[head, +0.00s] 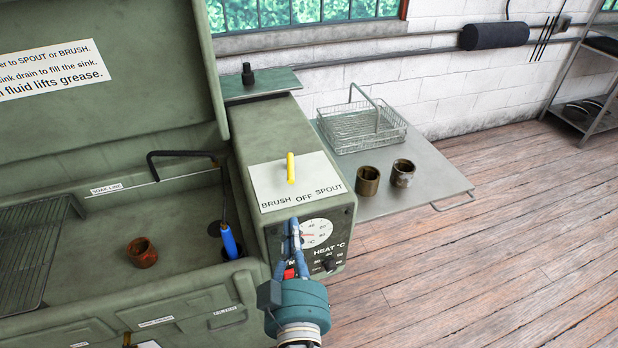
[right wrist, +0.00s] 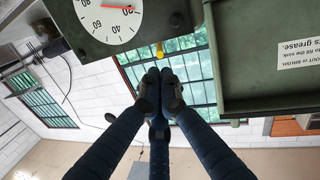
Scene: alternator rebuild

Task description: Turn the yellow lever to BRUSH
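The yellow lever (head: 291,167) stands on a pale plate (head: 325,180) on top of the green control box. The plate reads BRUSH at left, OFF in the middle and SPOUT at right; the lever is in line with OFF. My right gripper (head: 294,222) is in front of the box face, below and nearer than the lever, and apart from it. In the right wrist view its fingertips (right wrist: 159,76) are together with nothing seen between them, and the lever's yellow end (right wrist: 159,49) shows just beyond them. My left gripper is not in view.
The sink at left holds a rusty ring (head: 142,252), a black bent spout (head: 182,154) and a blue-handled brush (head: 229,241). The gauge (head: 317,233) and heat knob are on the box face beside my right gripper. A side shelf (head: 430,185) holds a wire basket (head: 362,132) and two rings.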

